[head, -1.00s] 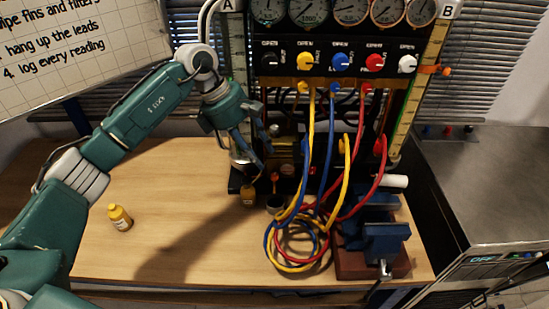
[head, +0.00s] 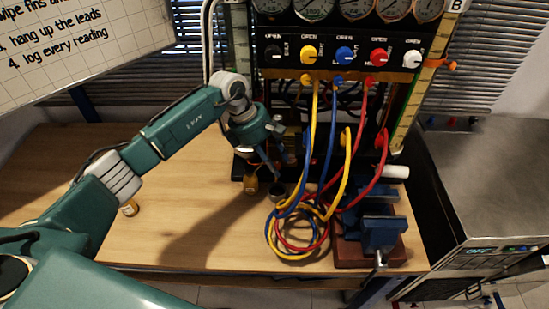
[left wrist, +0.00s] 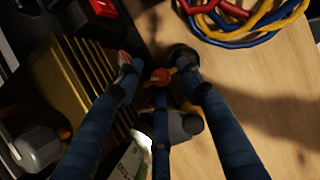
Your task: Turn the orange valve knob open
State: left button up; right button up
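The orange valve knob (left wrist: 160,76) shows in the left wrist view between the fingertips of my left gripper (left wrist: 158,72). The blue fingers are spread around the knob, with one finger on each side and a third in front. The gripper looks open; I cannot tell whether any finger touches the knob. In the head view my left gripper (head: 272,165) reaches down at the lower left of the gauge panel, and its fingers largely hide the knob. A few dark parts at the lower right corner may be my right gripper (head: 484,293), too cut off to judge.
Coiled leads (head: 297,240) and a blue vise (head: 382,232) lie to the right. A gold finned block (left wrist: 75,80) is beside the fingers. The table's left is mostly clear.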

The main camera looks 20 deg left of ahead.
pick_arm(q)
jog(key=shift+w+f, duration=0.1)
grip_shut()
jog(key=n+t+b, duration=0.1)
jog(key=n, duration=0.1)
jog(key=shift+n, duration=0.4)
jog(key=shift+d+n+t+y, duration=0.2)
jog(key=shift+n+t+y, duration=0.15)
jog(key=shift+n, duration=0.55)
pick_arm(e)
jog(key=shift+s+d+f, duration=0.1)
jog(key=shift+s+f, duration=0.55)
jog(key=shift+f, duration=0.1)
pick_arm(q)
jog(key=shift+r, duration=0.2)
grip_release()
jog(key=shift+d, duration=0.1)
jog(key=shift+f, duration=0.1)
pick_arm(e)
jog(key=shift+s, duration=0.1)
